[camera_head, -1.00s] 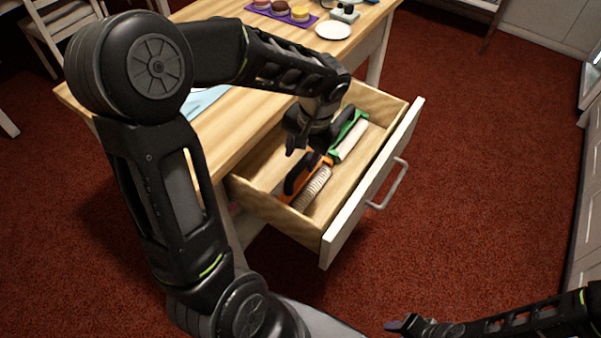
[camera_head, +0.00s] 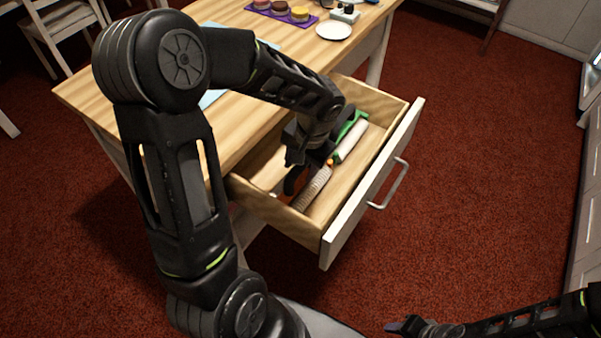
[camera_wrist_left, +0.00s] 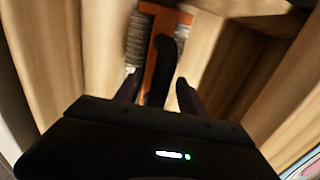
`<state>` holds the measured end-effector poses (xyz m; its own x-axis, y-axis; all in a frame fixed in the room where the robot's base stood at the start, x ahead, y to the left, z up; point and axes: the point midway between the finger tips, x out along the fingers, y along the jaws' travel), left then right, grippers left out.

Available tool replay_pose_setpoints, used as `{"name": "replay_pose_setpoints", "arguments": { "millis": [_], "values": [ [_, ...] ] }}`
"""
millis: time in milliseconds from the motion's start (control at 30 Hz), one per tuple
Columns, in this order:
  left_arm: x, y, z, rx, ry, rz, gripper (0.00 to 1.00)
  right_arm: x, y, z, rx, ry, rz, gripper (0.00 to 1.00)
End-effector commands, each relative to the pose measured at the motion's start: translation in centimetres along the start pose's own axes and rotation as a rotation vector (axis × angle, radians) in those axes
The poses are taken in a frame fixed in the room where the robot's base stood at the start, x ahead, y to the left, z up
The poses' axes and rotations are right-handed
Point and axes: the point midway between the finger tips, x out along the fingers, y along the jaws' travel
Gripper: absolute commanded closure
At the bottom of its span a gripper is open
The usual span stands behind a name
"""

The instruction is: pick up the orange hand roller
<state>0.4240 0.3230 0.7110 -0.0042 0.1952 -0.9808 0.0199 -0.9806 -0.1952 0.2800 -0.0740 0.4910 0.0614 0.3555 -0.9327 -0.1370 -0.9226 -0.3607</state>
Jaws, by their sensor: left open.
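The orange hand roller lies in the open drawer (camera_head: 385,150). In the head view its ridged roller (camera_head: 312,189) shows, and my left gripper (camera_head: 292,178) hides most of its orange frame and handle. In the left wrist view its orange frame (camera_wrist_left: 155,82), black handle and ridged cylinder show. My left gripper (camera_wrist_left: 158,92) is open, with its two fingers on either side of the black handle; I cannot tell whether they touch it. My right gripper (camera_head: 400,326) is low at the bottom of the head view, away from the drawer.
A green hand roller (camera_head: 351,140) with a pale cylinder lies behind the orange one in the drawer. The drawer's wooden walls are close around the left gripper. On the wooden table (camera_head: 230,125) are a white plate (camera_head: 333,30) and a purple tray (camera_head: 273,16) of small cakes.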

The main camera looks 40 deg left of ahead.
Motion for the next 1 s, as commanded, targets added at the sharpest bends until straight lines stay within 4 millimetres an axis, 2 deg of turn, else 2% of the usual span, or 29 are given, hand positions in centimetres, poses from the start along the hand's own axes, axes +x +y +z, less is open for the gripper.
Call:
{"name": "replay_pose_setpoints", "arguments": {
  "millis": [100,667,1000],
  "values": [
    [-0.02,0.0,-0.01,0.0,0.0,0.0,0.53,0.0,0.0,0.0,0.0,0.0,0.0,0.64],
    [-0.02,0.0,-0.01,0.0,0.0,0.0,0.99,0.0,0.0,0.0,0.0,0.0,0.0,0.64],
    [-0.02,0.0,-0.01,0.0,0.0,0.0,1.0,0.0,0.0,0.0,0.0,0.0,0.0,0.64]
  ]
}}
